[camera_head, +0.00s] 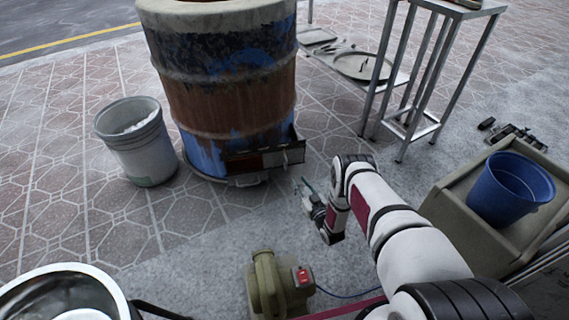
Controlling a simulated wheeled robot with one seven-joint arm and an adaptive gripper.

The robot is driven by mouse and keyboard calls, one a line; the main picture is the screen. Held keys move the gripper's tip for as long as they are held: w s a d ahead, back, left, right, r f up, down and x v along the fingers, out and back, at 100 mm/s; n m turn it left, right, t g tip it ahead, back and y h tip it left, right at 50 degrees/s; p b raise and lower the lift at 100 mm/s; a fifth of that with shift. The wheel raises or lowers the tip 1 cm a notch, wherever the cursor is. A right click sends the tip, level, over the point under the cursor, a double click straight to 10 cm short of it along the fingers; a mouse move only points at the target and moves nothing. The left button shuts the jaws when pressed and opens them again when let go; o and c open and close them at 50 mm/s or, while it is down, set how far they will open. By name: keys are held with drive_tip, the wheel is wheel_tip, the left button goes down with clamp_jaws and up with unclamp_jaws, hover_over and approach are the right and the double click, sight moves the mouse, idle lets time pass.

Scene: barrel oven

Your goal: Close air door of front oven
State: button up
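The front oven is a rusty barrel (228,95) with worn blue paint, standing upright on the paving. Low on its front right is the air door (293,154), a dark metal plate in a rail that sticks out past the barrel's right side. Left of the plate, reddish-brown and pale parts of the opening area show; how far the door is open is hard to tell. My gripper (309,192) is low over the ground, a little below and right of the air door, apart from it. It is small and partly hidden by my wrist, so its fingers are unclear.
A grey bucket (138,148) stands left of the barrel. A green blower (278,283) with a red switch sits in front, its cable running right. A metal table (402,120) stands behind right. A blue bucket (508,188) sits in a box at right. Paving before the oven is clear.

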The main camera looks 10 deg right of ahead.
sight(286, 160)
drive_tip(key=b+x, duration=0.6)
drive_tip(key=x, duration=0.7)
drive_tip(key=shift+w, duration=0.25)
clamp_jaws()
drive_tip(key=shift+a, duration=0.1)
